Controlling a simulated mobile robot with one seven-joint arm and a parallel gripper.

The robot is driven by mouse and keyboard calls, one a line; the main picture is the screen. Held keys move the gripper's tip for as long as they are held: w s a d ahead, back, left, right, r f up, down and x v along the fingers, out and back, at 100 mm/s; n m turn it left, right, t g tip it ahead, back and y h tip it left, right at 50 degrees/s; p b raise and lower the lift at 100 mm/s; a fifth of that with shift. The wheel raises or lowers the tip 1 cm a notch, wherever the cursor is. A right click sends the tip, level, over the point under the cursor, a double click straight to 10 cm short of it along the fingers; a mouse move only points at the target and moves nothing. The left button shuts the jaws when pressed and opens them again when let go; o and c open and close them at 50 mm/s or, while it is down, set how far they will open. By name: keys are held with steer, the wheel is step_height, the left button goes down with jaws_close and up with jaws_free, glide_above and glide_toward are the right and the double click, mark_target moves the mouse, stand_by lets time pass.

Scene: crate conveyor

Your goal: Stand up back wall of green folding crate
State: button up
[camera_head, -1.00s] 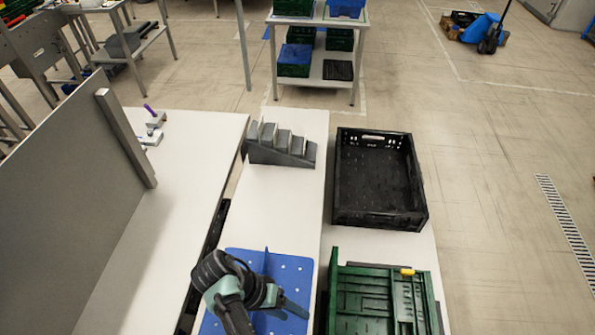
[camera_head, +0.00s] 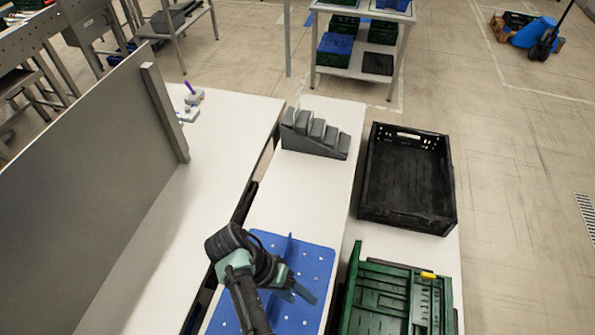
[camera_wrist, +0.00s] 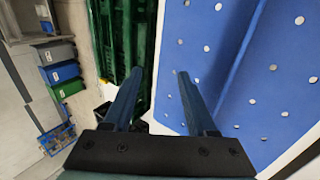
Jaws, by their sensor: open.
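The green folding crate (camera_head: 368,318) is at the bottom of the head view, right of centre and partly cut off by the frame. Its left wall (camera_head: 354,285) stands up. Other green panels appear to lie folded flat inside, with a yellow piece (camera_head: 428,275) near the far right corner. My gripper (camera_head: 304,296) is left of the crate, over the blue perforated board, open and empty. In the wrist view my gripper (camera_wrist: 160,72) shows two parted fingers, with green crate parts (camera_wrist: 121,35) to the left. The crate's near side is out of view.
A black crate (camera_head: 452,214) stands just beyond the green one. The blue board (camera_head: 318,262) with an upright rib lies beneath my gripper. A grey stepped block (camera_head: 316,140) stands farther back. A grey panel (camera_head: 85,190) rises at left. White tabletop between is clear.

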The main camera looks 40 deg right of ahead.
steer(key=p+v, duration=0.4)
steer(key=v, duration=0.9)
steer(key=shift+s+d, duration=0.1)
stand_by(0.3)
